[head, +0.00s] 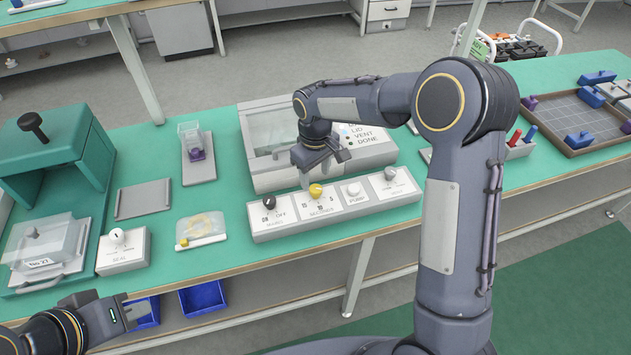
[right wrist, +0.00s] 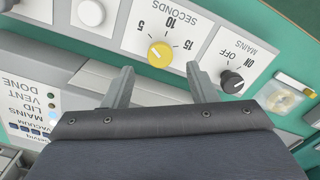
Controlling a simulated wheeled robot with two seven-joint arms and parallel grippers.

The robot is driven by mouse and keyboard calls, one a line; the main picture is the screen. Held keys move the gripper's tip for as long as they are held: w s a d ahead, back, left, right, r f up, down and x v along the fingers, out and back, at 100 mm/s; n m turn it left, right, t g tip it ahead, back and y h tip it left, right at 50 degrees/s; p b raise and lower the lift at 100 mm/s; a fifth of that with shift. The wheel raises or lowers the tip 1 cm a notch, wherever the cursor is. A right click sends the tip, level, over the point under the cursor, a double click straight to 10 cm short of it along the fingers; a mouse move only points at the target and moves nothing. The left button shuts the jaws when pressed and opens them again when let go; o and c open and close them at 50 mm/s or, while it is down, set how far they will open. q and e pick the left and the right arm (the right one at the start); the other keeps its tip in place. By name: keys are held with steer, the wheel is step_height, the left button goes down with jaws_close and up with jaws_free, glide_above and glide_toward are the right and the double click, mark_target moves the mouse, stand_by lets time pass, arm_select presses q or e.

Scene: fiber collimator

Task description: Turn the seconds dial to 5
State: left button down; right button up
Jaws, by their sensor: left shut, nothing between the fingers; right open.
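The yellow seconds dial (head: 316,190) sits on the front control panel (head: 340,209) of the white device. It also shows in the right wrist view (right wrist: 160,55), with the marks 5, 10 and 15 printed around it; I cannot tell which mark it points at. My right gripper (head: 305,176) is over the panel, just behind the dial in the head view. In the right wrist view its open, empty fingers (right wrist: 160,74) point at the dial, one to each side of it in the picture. My left gripper (head: 122,311) is shut and empty, low at the left.
The black mains knob (right wrist: 231,81) is close beside the right gripper's finger. The white pump button (head: 353,190) and another dark knob (head: 390,173) share the panel. The lidded chamber (head: 285,133) stands behind it. A small bag (head: 202,227) lies left of the panel.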

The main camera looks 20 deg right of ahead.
mark_target(316, 188)
steer(key=shift+r, duration=1.9)
steer(key=s+d+r+m+t+y, duration=0.2)
steer(key=s+d+r, duration=0.25)
steer(key=s, duration=0.45)
steer(key=s+d+r+m+t+y, duration=0.1)
steer(key=s+d+r+m, duration=0.3)
steer(key=s, duration=0.6)
steer(key=s+a+f+m+t, duration=0.1)
steer(key=s+a+t, duration=0.1)
steer(key=s, duration=0.8)
steer(key=shift+a+f+m+t+y, duration=0.25)
steer(key=shift+m+t+y, duration=0.05)
steer(key=shift+y, duration=0.1)
